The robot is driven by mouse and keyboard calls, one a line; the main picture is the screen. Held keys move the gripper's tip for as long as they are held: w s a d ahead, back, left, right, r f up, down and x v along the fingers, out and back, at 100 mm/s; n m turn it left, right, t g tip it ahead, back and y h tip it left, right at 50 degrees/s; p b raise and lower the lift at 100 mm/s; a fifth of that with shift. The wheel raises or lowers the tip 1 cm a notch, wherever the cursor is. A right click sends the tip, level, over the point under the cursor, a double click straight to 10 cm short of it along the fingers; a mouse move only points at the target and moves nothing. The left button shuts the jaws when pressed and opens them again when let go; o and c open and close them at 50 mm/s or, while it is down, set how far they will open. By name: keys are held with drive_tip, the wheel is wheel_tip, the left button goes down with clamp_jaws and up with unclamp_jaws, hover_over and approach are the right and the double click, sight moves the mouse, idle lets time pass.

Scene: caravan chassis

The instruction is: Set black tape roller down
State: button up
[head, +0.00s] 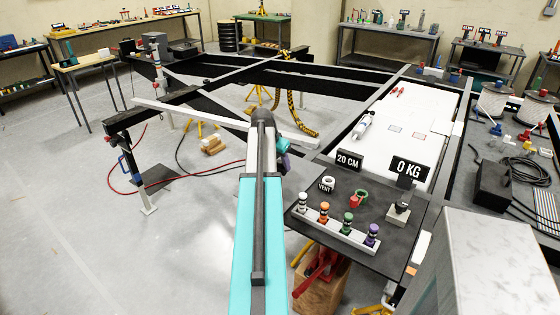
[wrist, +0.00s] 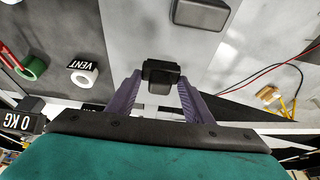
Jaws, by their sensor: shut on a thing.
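The black tape roller (wrist: 160,72) is a small dark block between the purple fingers of my gripper (wrist: 160,88) in the wrist view. The fingers are shut on it from both sides. Pale surface shows behind it, and I cannot tell how high above that surface it is. In the head view my teal arm covers most of the gripper, and the roller is hidden. A little of the hand (head: 284,146) shows past the arm, left of the black work surface (head: 385,248).
The black surface bears a white VENT roll (head: 328,183), a green-and-red roll (head: 361,198), a white rack (head: 333,232) of several coloured-top bottles and a 0 KG sign (head: 408,169). A white panel (head: 420,115) lies behind. Cables (head: 180,175) cross the floor at left.

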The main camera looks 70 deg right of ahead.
sight(279, 162)
drive_tip(key=shift+w+d+f+p, duration=0.1)
drive_tip(key=shift+w+d+p, duration=0.2)
drive_tip(key=shift+d, duration=0.6)
drive_tip(key=shift+w+d+f+p, duration=0.1)
drive_tip(key=shift+w+d, duration=0.3)
drive_tip(key=shift+d, duration=0.55)
drive_tip(key=shift+w+d+f+p, duration=0.15)
drive_tip(key=shift+w+d, duration=0.2)
drive_tip(key=shift+d, duration=0.55)
drive_tip(key=shift+r, duration=0.1)
drive_tip(key=shift+f+p, duration=0.6)
drive_tip(key=shift+f, duration=1.15)
drive_tip(key=shift+f, duration=0.2)
drive_tip(key=o, duration=1)
drive_tip(key=shift+r, duration=0.15)
